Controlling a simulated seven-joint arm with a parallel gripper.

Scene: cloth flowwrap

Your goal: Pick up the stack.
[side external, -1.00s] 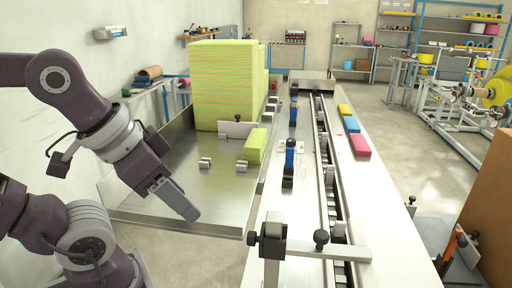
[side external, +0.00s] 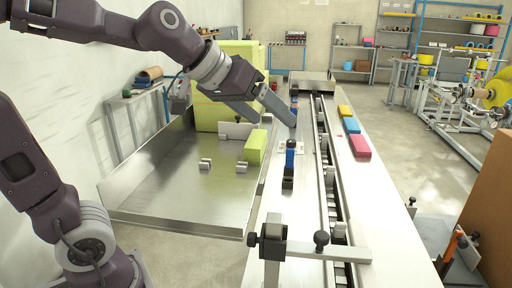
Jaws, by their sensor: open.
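A small yellow-green stack (side external: 256,147) of cloths lies on the metal tray (side external: 160,190), near its right edge. A much larger yellow-green pile (side external: 207,115) stands behind it, partly hidden by my arm. My gripper (side external: 274,121) is open and empty, with its two fingers spread apart. In the picture it is above and slightly right of the small stack, near the tray's border with the machine bed. Its exact height and depth from the stack cannot be told.
A white upright plate (side external: 237,131) stands behind the small stack. Small metal blocks (side external: 205,164) sit on the tray. A blue and black post (side external: 289,160) stands on the machine bed (side external: 275,215). Blue (side external: 351,125) and pink (side external: 360,146) packs lie right of the conveyor channel.

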